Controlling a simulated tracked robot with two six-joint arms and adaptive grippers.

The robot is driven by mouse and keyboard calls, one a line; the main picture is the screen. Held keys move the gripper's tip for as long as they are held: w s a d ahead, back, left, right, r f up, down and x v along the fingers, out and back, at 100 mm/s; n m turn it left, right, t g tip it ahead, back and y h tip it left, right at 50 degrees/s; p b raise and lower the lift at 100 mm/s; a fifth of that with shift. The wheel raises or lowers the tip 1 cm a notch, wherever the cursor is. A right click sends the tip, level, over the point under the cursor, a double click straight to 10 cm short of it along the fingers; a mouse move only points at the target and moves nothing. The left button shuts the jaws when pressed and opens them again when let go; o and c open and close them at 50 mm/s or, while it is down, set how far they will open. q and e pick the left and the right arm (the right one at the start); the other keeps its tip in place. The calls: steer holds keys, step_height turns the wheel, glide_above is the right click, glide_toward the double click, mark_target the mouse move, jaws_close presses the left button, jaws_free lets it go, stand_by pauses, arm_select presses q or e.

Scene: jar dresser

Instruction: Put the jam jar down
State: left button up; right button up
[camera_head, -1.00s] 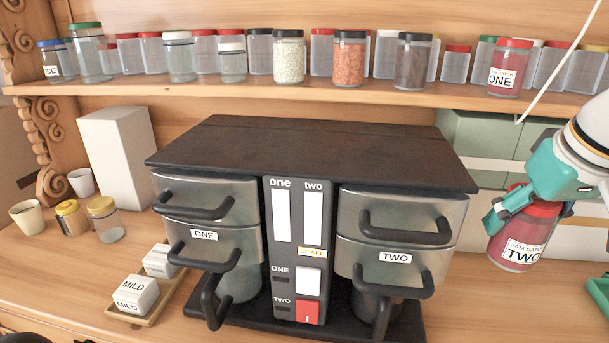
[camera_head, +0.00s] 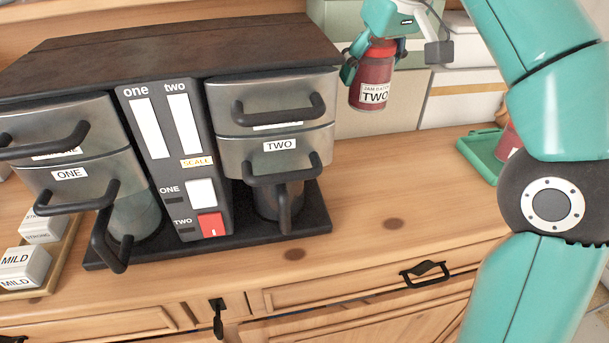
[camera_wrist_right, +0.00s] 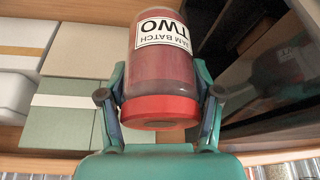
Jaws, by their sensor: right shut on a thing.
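The jam jar (camera_head: 371,83) has a red lid, dark red contents and a white label reading "JAM BATCH TWO". My right gripper (camera_head: 376,52) is shut on it from above, around the lid, in the head view. The jar hangs about upright above the counter, right of the dark machine and in front of pale boxes. In the right wrist view the jar (camera_wrist_right: 165,72) sits between the two fingers of the right gripper (camera_wrist_right: 160,108), its label facing the camera upside down. My left gripper is not in view.
The machine (camera_head: 170,50) with metal drawers and protruding handles stands left of the jar. A green tray (camera_head: 484,160) at the right bears a red jar (camera_head: 509,142), partly hidden by my right arm. The wooden counter (camera_head: 400,190) between them is clear. Stacked boxes (camera_head: 462,97) stand behind.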

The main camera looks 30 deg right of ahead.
mark_target(365, 108)
step_height(365, 108, down, 7)
steer(key=b, duration=0.4)
steer(key=shift+s, duration=0.1)
steer(key=shift+f+b, duration=2.25)
steer(key=shift+f, duration=4.05)
steer(key=shift+f, duration=0.2)
steer(key=o, duration=1.7)
steer(key=shift+c, duration=0.2)
steer(key=shift+r, duration=0.1)
